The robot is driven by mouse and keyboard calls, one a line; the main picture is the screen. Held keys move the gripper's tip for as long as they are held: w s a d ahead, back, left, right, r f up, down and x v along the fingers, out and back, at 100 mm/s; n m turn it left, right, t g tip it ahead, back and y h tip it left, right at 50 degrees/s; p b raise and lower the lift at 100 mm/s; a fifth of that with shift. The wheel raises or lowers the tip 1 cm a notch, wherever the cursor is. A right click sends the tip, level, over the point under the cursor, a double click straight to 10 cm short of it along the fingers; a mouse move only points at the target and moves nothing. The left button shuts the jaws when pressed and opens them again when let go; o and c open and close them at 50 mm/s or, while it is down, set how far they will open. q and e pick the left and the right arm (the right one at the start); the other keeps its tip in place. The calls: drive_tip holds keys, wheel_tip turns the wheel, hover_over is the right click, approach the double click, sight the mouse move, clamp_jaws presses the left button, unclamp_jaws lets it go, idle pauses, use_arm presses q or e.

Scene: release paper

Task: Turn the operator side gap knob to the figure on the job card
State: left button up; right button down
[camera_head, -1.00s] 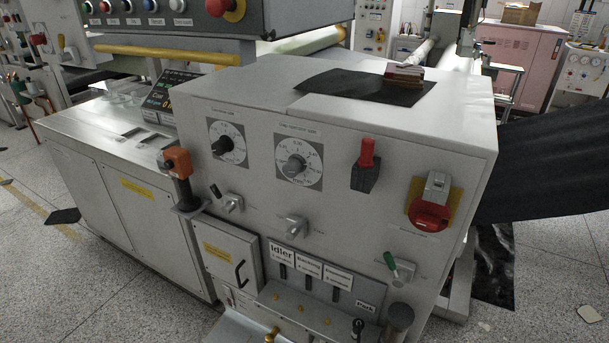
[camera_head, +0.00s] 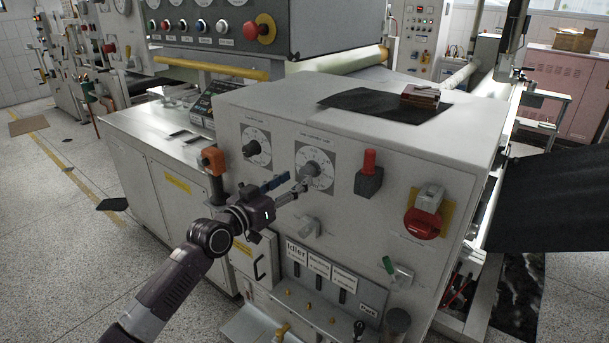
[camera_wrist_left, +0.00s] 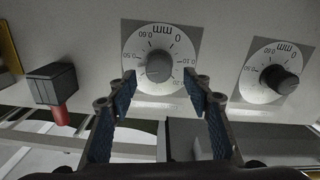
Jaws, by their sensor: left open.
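Two round dials with knobs sit on the grey machine's sloping front. The grey knob (camera_head: 311,169) is on the right dial and the black knob (camera_head: 250,149) on the left one. Their labels are too small to read surely. My left gripper (camera_head: 297,183) is open, its fingers reaching towards the grey knob. In the left wrist view the dials appear upside down. The grey knob (camera_wrist_left: 158,67) lies just beyond and between the open fingertips (camera_wrist_left: 162,83), with contact not visible. The black knob (camera_wrist_left: 280,80) is to the right. I cannot make out a job card or the knob's exact setting.
A red-topped black switch (camera_head: 369,175) and a red rotary switch (camera_head: 426,212) are right of the dials. An orange-topped handle (camera_head: 213,162) stands left. A grey lever (camera_head: 308,227) projects below the grey knob. A dark sheet (camera_head: 368,101) lies on top.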

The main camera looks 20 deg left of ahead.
sight(304, 175)
use_arm(q)
drive_tip(key=x, duration=0.3)
drive_tip(key=shift+w+d, duration=0.2)
drive_tip(key=shift+w, duration=0.05)
drive_tip(key=shift+w+d, duration=0.15)
drive_tip(key=shift+w, duration=0.25)
use_arm(e)
drive_tip(key=shift+s+d, duration=0.25)
drive_tip(key=shift+d, duration=0.3)
use_arm(q)
drive_tip(key=c, duration=1.1)
drive_tip(key=shift+c, duration=0.2)
drive_tip(key=shift+n, duration=0.3)
use_arm(e)
drive_tip(key=shift+r, duration=0.1)
